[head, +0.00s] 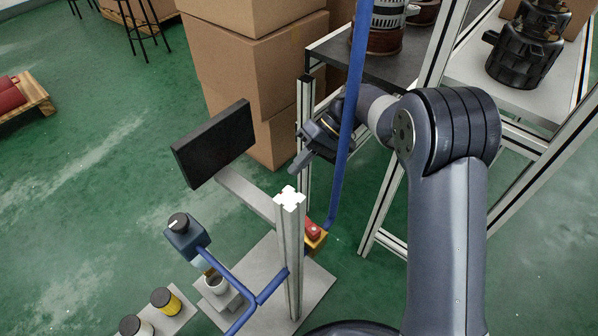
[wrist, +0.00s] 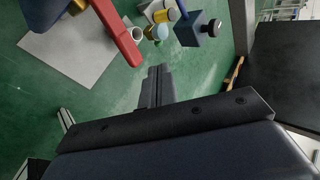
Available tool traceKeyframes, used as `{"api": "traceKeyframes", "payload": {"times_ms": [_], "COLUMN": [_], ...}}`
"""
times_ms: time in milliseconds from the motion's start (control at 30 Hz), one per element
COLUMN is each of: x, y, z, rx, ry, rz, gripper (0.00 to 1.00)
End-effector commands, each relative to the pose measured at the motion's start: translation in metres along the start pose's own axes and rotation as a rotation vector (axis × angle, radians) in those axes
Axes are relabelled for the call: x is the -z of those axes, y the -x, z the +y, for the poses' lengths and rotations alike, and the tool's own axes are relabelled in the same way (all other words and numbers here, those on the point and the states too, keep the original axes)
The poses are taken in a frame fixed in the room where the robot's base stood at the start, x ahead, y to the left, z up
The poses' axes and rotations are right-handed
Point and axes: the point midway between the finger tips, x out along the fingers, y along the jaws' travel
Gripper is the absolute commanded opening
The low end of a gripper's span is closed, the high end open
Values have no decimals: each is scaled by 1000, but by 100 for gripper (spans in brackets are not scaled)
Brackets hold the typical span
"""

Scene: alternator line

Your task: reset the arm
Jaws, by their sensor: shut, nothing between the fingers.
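My gripper (head: 296,168) hangs in the air in the middle of the head view, at the end of my bent grey arm. Its fingers point down and to the left, just right of the black monitor's post area and behind a blue tube. In the wrist view, the gripper's fingers (wrist: 158,72) lie together with nothing between them. The green floor and a pale base plate (wrist: 75,45) show beyond them.
A black panel (head: 214,143) stands on an aluminium post (head: 289,255) close to my gripper. A blue tube (head: 352,110) crosses in front of my wrist. Cardboard boxes (head: 255,75) are stacked behind. A rack shelf (head: 340,50) holding alternator parts is at right.

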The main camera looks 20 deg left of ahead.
Motion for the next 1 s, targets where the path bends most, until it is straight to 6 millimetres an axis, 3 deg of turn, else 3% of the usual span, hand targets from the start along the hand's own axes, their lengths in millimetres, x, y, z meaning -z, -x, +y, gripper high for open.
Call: {"api": "traceKeyframes", "payload": {"times_ms": [167, 567, 1000], "x": [0, 0, 0], "y": [6, 2, -44], "z": [-7, -3, 48], "rx": [0, 0, 1], "ry": [1, 0, -2], "rz": [0, -1, -1], "gripper": [0, 0, 0]}}
